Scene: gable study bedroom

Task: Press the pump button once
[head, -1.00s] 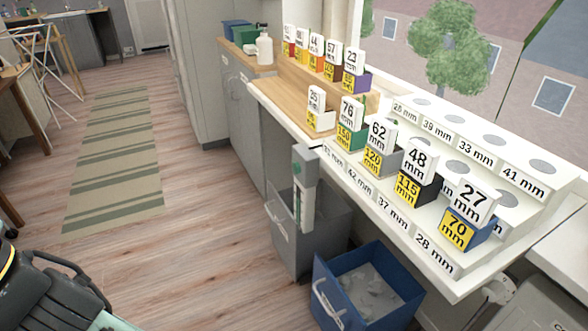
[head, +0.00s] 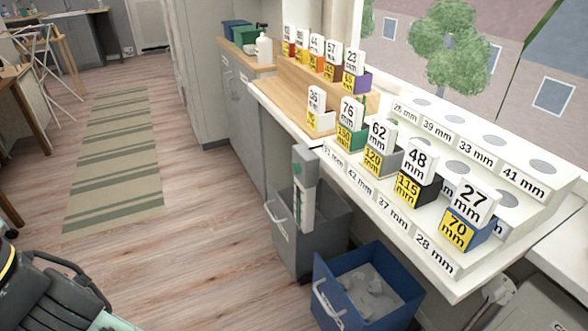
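A white pump bottle (head: 264,51) stands upright on the wooden counter at the upper middle of the head view. Its dark pump head (head: 263,28) is on top and looks small from here. I cannot make out whether the pump is pressed down. My gripper is not recognisable in this view, so its fingers and what they may hold cannot be seen. Nothing is seen touching the bottle.
Green and blue boxes (head: 243,35) stand by the bottle. The wooden counter (head: 278,98) leads to a white stepped rack (head: 440,255) with several numbered blocks. A grey bin (head: 300,244) and a blue bin (head: 338,303) stand below.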

